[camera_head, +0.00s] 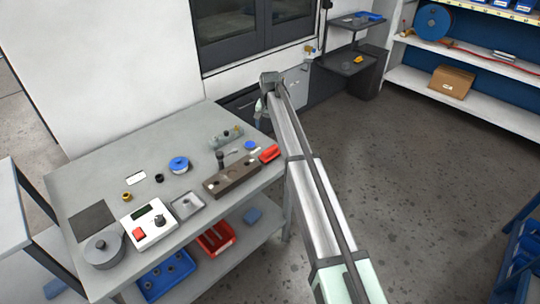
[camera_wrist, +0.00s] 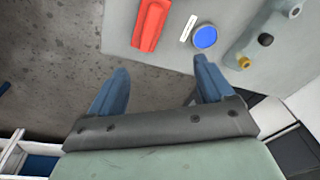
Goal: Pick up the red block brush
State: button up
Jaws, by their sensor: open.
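The red block brush (camera_head: 270,153) lies on the grey workbench (camera_head: 95,178) near its right edge. In the wrist view the red block brush (camera_wrist: 151,24) is at the top, beyond my fingertips and cut by the upper picture edge. My gripper (camera_wrist: 160,72) is open, with its two blue fingers apart and nothing between them. Bare floor shows in the gap between the fingers. In the head view my arm reaches past the bench's right side, and the fingers are hard to make out there.
A blue disc (camera_wrist: 205,37) and a thin white strip (camera_wrist: 188,28) lie beside the brush. A grey-green valve body (camera_wrist: 262,37) is further right. In the head view a brown block with holes (camera_head: 232,179) sits close to the brush. Floor right of the bench is clear.

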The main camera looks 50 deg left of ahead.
aim_at(270, 148)
jog(key=f+m, duration=0.2)
jog(key=f, duration=0.2)
jog(key=f+m+h, duration=0.1)
jog(key=f+m, duration=0.1)
jog(key=f, duration=0.3)
jog(key=f+m, duration=0.2)
jog(key=f, duration=0.3)
jog(key=shift+d+g, duration=0.35)
jog(key=shift+g, duration=0.05)
jog(key=c, duration=1.2)
